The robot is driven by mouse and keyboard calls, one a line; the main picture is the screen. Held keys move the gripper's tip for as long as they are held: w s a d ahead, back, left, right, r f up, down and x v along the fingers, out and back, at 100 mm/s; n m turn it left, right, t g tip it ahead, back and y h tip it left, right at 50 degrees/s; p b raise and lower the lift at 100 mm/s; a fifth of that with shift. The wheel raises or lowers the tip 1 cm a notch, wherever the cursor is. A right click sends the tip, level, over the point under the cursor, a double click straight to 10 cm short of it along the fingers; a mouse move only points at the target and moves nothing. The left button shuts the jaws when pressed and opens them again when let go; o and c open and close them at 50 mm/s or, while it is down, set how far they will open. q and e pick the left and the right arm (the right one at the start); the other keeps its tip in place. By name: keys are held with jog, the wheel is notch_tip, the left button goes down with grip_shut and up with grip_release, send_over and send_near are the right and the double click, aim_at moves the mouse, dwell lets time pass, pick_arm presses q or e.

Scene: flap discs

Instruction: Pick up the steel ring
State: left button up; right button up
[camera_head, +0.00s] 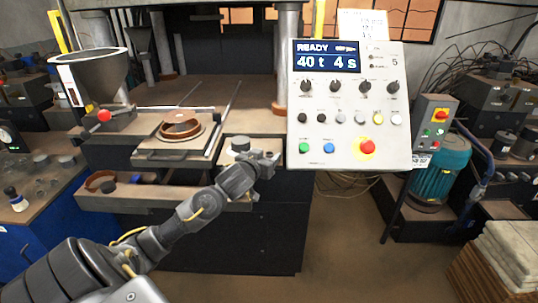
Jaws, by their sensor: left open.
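A rusty brown ring (180,126) sits on a round plate on the sliding table of the press. Another brown ring (97,181) lies at the left end of the open drawer. I cannot tell from their colour which one is the steel ring. My left arm comes in from the lower left, and its gripper (268,163) is open and empty beside the press's front edge, right of both rings and apart from them. The gripper is small in the view. My right gripper is not in view.
A dark-topped cylinder (240,144) stands just behind my left gripper. The control panel (349,105), reading READY 40 t 4 s, is close on the right. A funnel hopper (93,72) stands at the left. The open drawer (150,199) juts out below the sliding table.

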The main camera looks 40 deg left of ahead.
pick_arm(q)
jog(key=c, duration=1.1)
jog(key=shift+o, duration=0.2)
